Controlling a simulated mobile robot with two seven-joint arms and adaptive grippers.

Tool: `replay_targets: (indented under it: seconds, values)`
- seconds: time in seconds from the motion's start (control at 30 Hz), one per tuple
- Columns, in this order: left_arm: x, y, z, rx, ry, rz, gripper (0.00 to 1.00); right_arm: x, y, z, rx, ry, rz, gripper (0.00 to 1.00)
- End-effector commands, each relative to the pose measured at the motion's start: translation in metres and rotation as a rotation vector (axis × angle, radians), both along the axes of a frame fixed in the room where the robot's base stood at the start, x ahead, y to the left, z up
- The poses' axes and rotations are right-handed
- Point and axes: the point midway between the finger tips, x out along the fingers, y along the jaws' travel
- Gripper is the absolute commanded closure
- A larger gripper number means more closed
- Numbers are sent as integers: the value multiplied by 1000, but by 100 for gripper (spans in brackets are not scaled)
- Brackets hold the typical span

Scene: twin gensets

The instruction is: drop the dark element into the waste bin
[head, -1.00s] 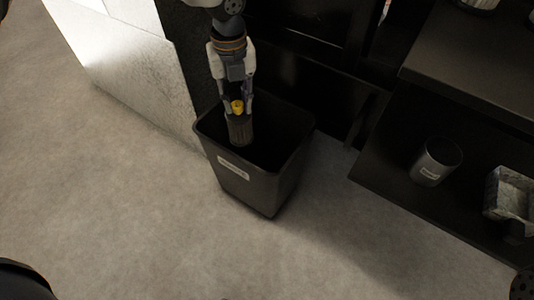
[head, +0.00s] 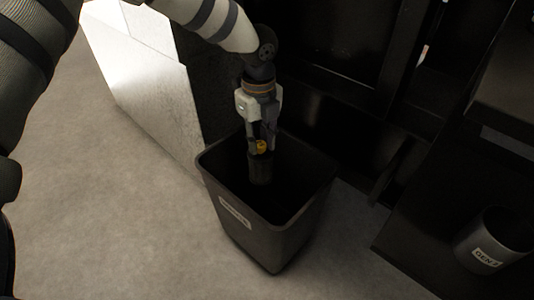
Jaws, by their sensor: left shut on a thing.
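The dark element (head: 260,169) is a dark ribbed cylinder with a yellow top. My left gripper (head: 262,146) points down and is shut on its yellow top. The element hangs upright in the mouth of the waste bin, its lower end below the rim level in the picture. The waste bin (head: 262,240) is a dark, tapered, open-topped box with a pale label on its front, standing on the floor. The inside of the bin is too dark to make out. My right gripper is not in view.
A pale metal panel (head: 150,75) stands left of the bin and a dark cabinet frame lies behind it. A labelled dark cup (head: 492,243) stands on a dark low shelf at the right. The grey floor in front and left is clear.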

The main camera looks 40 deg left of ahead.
Motion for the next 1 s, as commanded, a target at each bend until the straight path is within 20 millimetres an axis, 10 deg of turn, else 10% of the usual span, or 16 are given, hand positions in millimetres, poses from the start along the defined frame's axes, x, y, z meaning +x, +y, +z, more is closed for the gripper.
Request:
replay_targets:
  seconds: [0.07,0.1,0.2,0.57,1.0]
  values:
    - [0,0,2,0,-3,0,100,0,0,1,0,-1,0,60]
    - [0,0,3,0,-3,0,74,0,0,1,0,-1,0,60]
    - [0,0,2,0,-2,-1,53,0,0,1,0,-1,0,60]
    - [1,0,9,-1,-3,-1,53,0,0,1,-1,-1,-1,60]
    - [0,0,110,-3,-3,0,53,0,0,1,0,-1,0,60]
